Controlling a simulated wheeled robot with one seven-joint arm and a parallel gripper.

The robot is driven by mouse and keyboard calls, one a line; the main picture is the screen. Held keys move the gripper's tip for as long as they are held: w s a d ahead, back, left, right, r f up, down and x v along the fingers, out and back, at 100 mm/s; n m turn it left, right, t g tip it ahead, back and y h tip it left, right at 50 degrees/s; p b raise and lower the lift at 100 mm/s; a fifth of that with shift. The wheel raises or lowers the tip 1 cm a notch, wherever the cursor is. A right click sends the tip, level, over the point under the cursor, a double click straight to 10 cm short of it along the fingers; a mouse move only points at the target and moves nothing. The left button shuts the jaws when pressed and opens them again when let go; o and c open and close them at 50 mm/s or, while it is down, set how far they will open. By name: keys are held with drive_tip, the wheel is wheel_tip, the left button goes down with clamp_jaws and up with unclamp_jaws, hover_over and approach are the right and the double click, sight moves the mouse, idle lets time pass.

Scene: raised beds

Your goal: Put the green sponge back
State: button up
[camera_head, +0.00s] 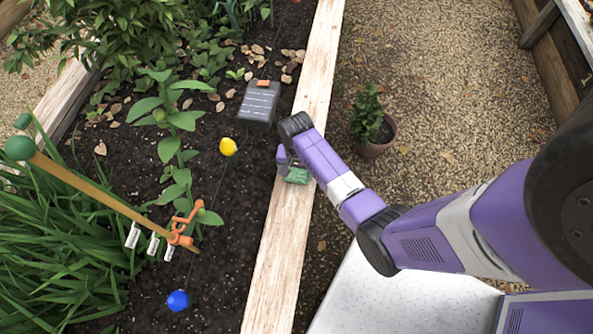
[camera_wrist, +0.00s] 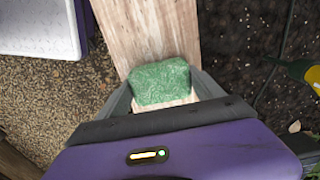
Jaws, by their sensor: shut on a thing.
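The green sponge (camera_head: 297,175) is at my gripper (camera_head: 289,168), over the wooden edge board of the raised bed (camera_head: 270,250). In the wrist view the sponge (camera_wrist: 160,83) sits between the two fingers of my gripper (camera_wrist: 163,88), which is shut on it. The pale board (camera_wrist: 135,30) shows just beyond and below the sponge. I cannot tell whether the sponge touches the board.
A potted plant (camera_head: 372,130) stands on the gravel (camera_head: 440,80) to the right of the board.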

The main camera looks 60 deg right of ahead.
drive_tip(key=shift+f, duration=0.1)
drive_tip(key=o, duration=1.2)
